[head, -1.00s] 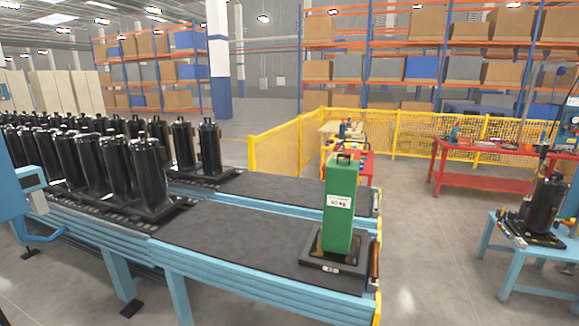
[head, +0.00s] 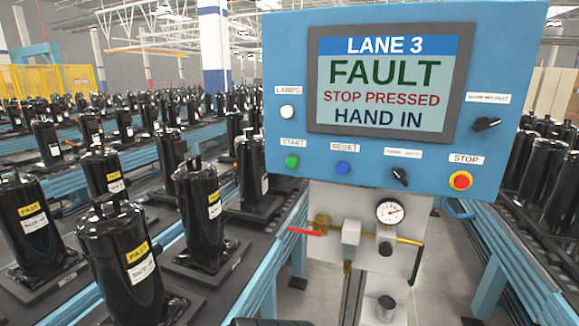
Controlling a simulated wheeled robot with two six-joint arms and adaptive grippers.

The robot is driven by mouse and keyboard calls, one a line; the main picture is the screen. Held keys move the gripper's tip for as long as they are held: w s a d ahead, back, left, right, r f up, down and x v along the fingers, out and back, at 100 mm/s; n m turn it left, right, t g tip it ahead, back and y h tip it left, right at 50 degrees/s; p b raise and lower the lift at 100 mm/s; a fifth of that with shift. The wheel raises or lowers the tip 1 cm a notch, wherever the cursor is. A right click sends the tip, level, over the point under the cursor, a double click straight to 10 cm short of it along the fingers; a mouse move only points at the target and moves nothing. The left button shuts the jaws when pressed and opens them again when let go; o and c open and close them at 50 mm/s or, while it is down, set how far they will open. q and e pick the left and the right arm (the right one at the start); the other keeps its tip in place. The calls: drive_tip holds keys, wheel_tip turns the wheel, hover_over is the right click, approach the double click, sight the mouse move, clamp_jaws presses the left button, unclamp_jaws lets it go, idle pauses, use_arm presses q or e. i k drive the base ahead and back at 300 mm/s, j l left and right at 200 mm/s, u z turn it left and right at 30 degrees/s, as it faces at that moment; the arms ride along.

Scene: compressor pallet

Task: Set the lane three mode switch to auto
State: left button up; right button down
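The blue lane three control panel (head: 285,60) faces me at the upper right in the head view. Its screen (head: 382,80) reads "LANE 3", "FAULT", "STOP PRESSED" and "HAND IN". A black rotary switch (head: 400,177) sits on the lower row between the blue reset button (head: 343,168) and the red stop button (head: 460,181). The small label (head: 403,153) above it is too blurred to read surely. Its knob looks tilted; which position it marks is unclear. Neither of my grippers is in view.
Another black knob (head: 486,124) sits at the panel's right under a speed label. A green start button (head: 292,161) and white lamps button (head: 288,112) are at left. A gauge (head: 390,212) and valve pipework hang below. Black compressors (head: 125,250) fill the conveyors on both sides.

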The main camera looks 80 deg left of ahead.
sight(399, 174)
drive_tip(key=u, duration=1.75)
